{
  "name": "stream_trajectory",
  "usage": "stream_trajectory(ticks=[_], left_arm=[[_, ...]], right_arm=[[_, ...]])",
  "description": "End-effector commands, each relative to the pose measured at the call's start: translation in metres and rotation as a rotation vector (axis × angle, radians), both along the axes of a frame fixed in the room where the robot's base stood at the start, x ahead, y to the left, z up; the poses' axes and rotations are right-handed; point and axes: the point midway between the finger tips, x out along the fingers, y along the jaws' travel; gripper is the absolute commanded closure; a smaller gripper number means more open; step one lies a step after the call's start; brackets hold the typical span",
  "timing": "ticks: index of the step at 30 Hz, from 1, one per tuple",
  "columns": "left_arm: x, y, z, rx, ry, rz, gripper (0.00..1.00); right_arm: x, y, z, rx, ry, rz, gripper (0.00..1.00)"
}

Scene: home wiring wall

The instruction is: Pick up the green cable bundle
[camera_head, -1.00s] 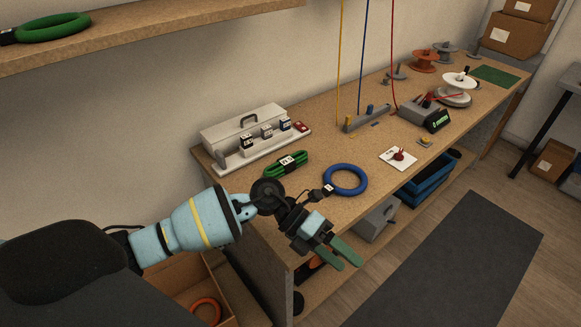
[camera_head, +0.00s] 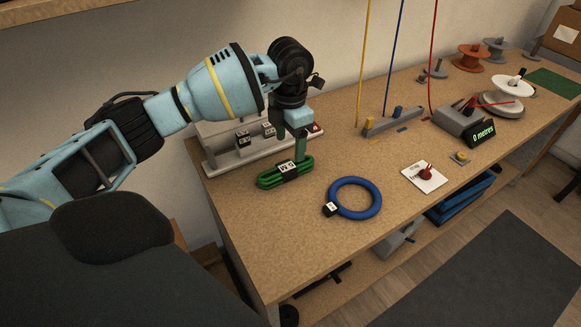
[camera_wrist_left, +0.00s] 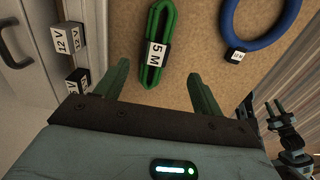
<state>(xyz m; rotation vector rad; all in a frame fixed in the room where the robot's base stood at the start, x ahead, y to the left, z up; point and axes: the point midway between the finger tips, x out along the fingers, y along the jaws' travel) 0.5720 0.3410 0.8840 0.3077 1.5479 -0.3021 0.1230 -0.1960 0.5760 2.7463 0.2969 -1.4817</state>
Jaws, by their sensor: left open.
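The green cable bundle (camera_head: 270,180) lies on the workbench (camera_head: 330,235), in front of the grey box. It carries a white label, which reads "5 M" in the left wrist view, where the bundle (camera_wrist_left: 160,25) lies ahead of the fingers. My left gripper (camera_head: 301,150) points down just above and behind the bundle's right end. I cannot tell if a finger touches the bundle.
A blue cable ring (camera_head: 377,200) lies right of the bundle. The grey box (camera_head: 220,140) with labelled blocks (camera_wrist_left: 72,38) stands close behind. Yellow, blue and red wires hang at the back. A white card (camera_head: 424,177) lies farther right. The front of the bench is clear.

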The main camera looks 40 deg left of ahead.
Motion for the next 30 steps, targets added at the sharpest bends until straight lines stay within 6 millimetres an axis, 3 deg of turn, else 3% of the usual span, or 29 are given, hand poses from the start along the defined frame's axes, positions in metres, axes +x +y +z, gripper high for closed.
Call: stream_trajectory(ticks=[4, 14, 24, 30], left_arm=[[0.000, 0.000, -0.014, -0.001, 0.003, 0.000, 0.32], [-0.001, 0.002, -0.031, -0.002, 0.002, 0.000, 0.32], [-0.003, 0.009, -0.073, -0.002, 0.002, -0.001, 0.32], [-0.003, 0.009, -0.077, -0.003, 0.000, -0.002, 0.32]], right_arm=[[-0.008, 0.000, -0.002, -0.001, 0.016, 0.002, 0.64], [0.000, 0.000, 0.000, 0.000, 0.000, 0.002, 0.64], [0.006, 0.000, 0.002, 0.000, -0.011, 0.002, 0.64], [0.005, 0.000, 0.001, 0.000, -0.010, 0.002, 0.64]])
